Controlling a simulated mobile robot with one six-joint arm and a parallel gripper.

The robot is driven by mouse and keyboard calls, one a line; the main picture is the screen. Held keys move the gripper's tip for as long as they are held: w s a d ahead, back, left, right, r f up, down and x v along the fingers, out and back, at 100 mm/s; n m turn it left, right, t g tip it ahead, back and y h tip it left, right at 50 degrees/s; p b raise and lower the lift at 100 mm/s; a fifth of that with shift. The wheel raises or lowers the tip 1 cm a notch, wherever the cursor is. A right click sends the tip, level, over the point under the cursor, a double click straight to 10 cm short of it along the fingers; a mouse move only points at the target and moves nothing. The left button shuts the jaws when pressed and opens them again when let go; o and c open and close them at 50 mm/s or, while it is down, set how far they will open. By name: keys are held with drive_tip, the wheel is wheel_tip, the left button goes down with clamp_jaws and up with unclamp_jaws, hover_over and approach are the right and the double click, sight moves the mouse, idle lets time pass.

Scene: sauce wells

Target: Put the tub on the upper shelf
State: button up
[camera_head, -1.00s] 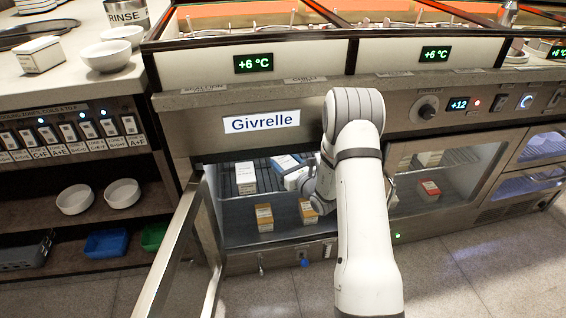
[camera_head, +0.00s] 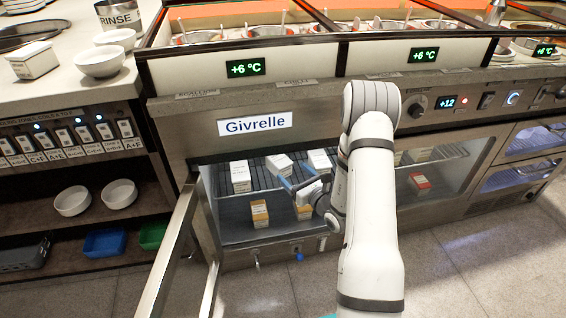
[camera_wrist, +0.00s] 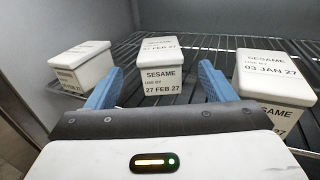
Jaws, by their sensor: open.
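A white tub (camera_head: 279,165) with a lid stands upright on the wire upper shelf (camera_head: 262,181) inside the open fridge compartment. In the wrist view the tub (camera_wrist: 160,75) is labelled SESAME, use by 27 FEB 27. My gripper (camera_head: 298,177) is open and empty in front of this tub, at the compartment's mouth. In the wrist view its blue fingers (camera_wrist: 160,80) spread to the left and right of the tub's outline, with gaps on both sides. The tub looks clear of the fingers.
White tubs stand left (camera_wrist: 82,64) and right (camera_wrist: 272,78) on the same shelf; the right one reads 03 JAN 27. Two tan cartons (camera_head: 259,213) stand on the lower level. The glass door (camera_head: 180,245) hangs open at left.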

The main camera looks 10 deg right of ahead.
drive_tip(key=s+a+r+n+g+y, duration=0.8)
drive_tip(key=s+a+r+n+g, duration=0.7)
drive_tip(key=s+n, duration=0.25)
drive_tip(key=s+d+n+g+h, duration=0.1)
drive_tip(key=s+n+g+h, duration=0.3)
drive_tip(key=s+n+h, duration=0.45)
drive_tip(key=s+d+r+n+t+h, duration=0.3)
drive_tip(key=s+d+n+h, duration=0.1)
drive_tip(key=d, duration=0.5)
drive_tip(key=shift+s+d+n+h, duration=0.25)
drive_tip(key=shift+n+h, duration=0.55)
drive_tip(key=shift+h, duration=0.35)
drive_tip(key=shift+c, duration=0.2)
